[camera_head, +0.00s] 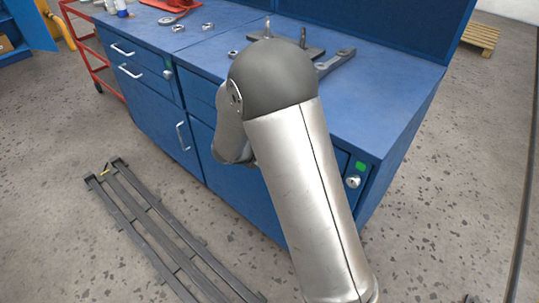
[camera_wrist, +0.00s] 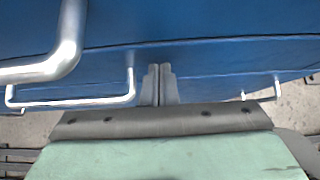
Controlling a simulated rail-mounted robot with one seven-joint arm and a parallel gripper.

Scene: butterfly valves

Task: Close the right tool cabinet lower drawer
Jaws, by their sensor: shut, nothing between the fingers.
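The right tool cabinet (camera_head: 378,185) is blue, and my arm covers most of its front in the head view. A lock (camera_head: 352,181) and green label show at its right edge. How far its lower drawer stands out cannot be told there. In the wrist view, blue fronts fill the top, with a large silver bar handle (camera_wrist: 66,45) close at the left and a second bar handle (camera_wrist: 75,102) lower down. My gripper (camera_wrist: 160,68) is shut and empty, its fingertips close to a blue front, right of the second handle. Contact cannot be told. The head view hides my gripper.
Metal parts and a wrench-like tool (camera_head: 335,62) lie on the blue worktop (camera_head: 390,85). A dark rail track (camera_head: 150,230) lies on the floor. A red cart (camera_head: 88,50) stands at the left.

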